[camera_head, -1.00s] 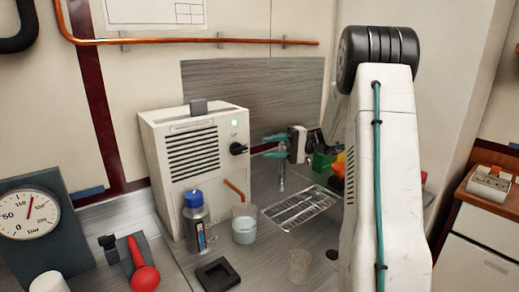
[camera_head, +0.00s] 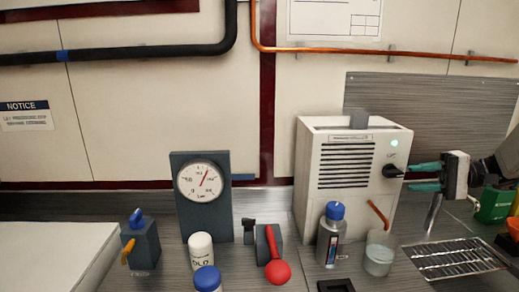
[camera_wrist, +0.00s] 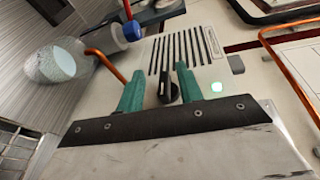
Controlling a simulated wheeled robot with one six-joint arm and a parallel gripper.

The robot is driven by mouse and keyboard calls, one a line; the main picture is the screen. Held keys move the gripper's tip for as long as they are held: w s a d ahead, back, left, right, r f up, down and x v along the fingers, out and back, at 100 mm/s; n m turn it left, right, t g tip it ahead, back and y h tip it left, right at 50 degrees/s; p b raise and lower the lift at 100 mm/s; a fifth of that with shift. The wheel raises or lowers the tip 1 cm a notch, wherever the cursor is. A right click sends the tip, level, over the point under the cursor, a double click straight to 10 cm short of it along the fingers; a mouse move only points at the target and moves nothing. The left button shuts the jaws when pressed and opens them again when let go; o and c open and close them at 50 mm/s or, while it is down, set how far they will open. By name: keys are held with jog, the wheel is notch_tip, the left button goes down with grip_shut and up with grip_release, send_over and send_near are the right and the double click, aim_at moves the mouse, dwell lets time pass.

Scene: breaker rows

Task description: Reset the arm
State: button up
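My gripper (camera_head: 412,177) is at the right in the head view, in front of the white vented box (camera_head: 308,185). Its two teal fingers are spread apart and hold nothing. They point at the black knob (camera_head: 392,171) on the box's front panel. In the wrist view, the gripper (camera_wrist: 158,82) is open, with the black knob (camera_wrist: 167,90) seen between the fingers. Whether a fingertip touches the knob cannot be told. A pale green light (camera_head: 394,142) glows above the knob. Most of my arm is outside the head view.
A blue-capped bottle (camera_head: 331,235), a glass beaker (camera_head: 378,258) and a wire rack (camera_head: 450,259) stand near the box. A gauge (camera_head: 202,183), a red-handled device (camera_head: 273,255) and a white jar (camera_head: 201,252) are to the left. A copper pipe (camera_head: 420,54) runs along the wall.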

jog(key=s+a+r+n+g+h, duration=0.2)
jog(key=s+a+g+h, duration=0.4)
jog(key=s+a, duration=0.85)
jog(key=s+a+f+n+t+h, duration=0.1)
jog(key=s+f+h, duration=0.1)
jog(key=s+h, duration=0.3)
jog(key=s+a+f+n+t+h, duration=0.1)
jog(key=s+h, duration=0.3)
jog(key=s, duration=0.4)
jog(key=shift+a+f+t+h, duration=0.4)
jog(key=shift+f+t, duration=0.2)
jog(key=shift+f, duration=0.15)
